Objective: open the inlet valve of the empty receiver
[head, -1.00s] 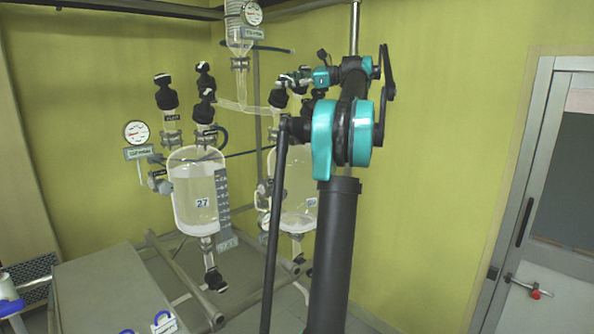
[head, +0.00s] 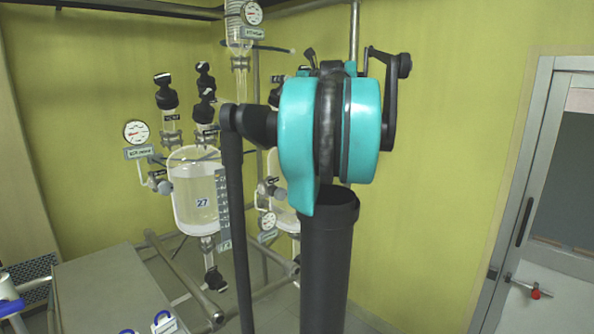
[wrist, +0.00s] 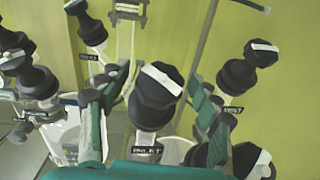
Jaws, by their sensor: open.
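In the wrist view my gripper (wrist: 160,82) is open, with one teal-and-black finger on each side of a black valve knob (wrist: 155,97) with a white stripe. A small label (wrist: 146,151) below this knob is too blurred to read surely. The knob sits between the fingers; I cannot tell whether they touch it. In the head view my arm hides the gripper and most of the right-hand glass receiver (head: 284,218), so its contents are unclear. The left-hand receiver (head: 195,195), marked 27, holds pale liquid.
Other black knobs stand close by in the wrist view, at the upper left (wrist: 92,30), the left (wrist: 38,82) and the right (wrist: 243,70). A gauge (head: 136,132) sits left of the left-hand receiver. A grey table (head: 110,285) is at the front left.

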